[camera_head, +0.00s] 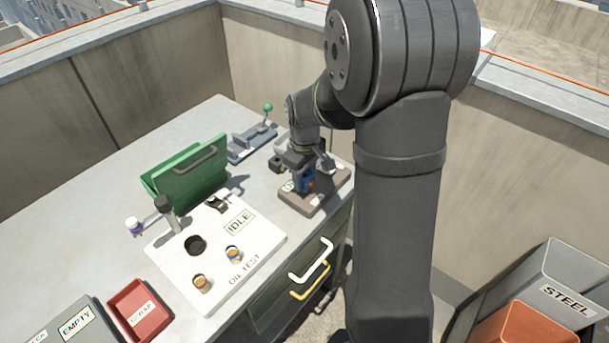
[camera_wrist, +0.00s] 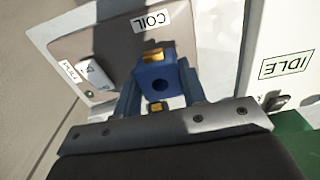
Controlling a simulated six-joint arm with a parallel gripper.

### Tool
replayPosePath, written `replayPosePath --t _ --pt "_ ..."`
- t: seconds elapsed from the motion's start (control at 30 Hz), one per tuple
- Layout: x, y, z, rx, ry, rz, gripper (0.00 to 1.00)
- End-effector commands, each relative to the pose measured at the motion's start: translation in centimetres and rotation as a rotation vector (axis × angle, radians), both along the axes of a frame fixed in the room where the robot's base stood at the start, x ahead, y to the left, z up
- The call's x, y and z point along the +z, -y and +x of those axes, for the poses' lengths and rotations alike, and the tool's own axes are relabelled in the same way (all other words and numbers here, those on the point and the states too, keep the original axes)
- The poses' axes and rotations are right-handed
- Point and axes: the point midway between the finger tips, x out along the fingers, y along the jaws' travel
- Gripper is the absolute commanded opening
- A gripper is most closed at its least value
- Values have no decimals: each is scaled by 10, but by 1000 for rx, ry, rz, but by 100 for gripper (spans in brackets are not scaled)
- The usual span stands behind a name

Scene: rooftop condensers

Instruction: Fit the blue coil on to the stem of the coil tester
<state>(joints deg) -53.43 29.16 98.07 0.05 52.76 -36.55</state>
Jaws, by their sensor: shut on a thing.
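The blue coil (camera_head: 309,178) is a small blue block with orange-gold parts. In the wrist view the coil (camera_wrist: 154,72) shows a dark round hole in its near face. My gripper (camera_head: 303,179) is shut on it, one finger on each side. The coil is at the brown-grey base (camera_head: 296,205), whose label reads COIL in the wrist view; whether it touches the base I cannot tell.
A green case (camera_head: 190,172) stands between the panel and a grey fixture with a green-knobbed lever (camera_head: 267,107). A red SCRAP tray (camera_head: 137,308) and an EMPTY tray (camera_head: 79,322) are at the front left. The bench's left rear is clear. A STEEL bin (camera_head: 567,296) stands right.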

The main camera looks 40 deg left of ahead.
Motion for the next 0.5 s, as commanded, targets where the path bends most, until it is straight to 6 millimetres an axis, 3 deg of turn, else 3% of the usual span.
replayPosePath --t 0.5 --pt "-5 0 0 0 0 1 10"
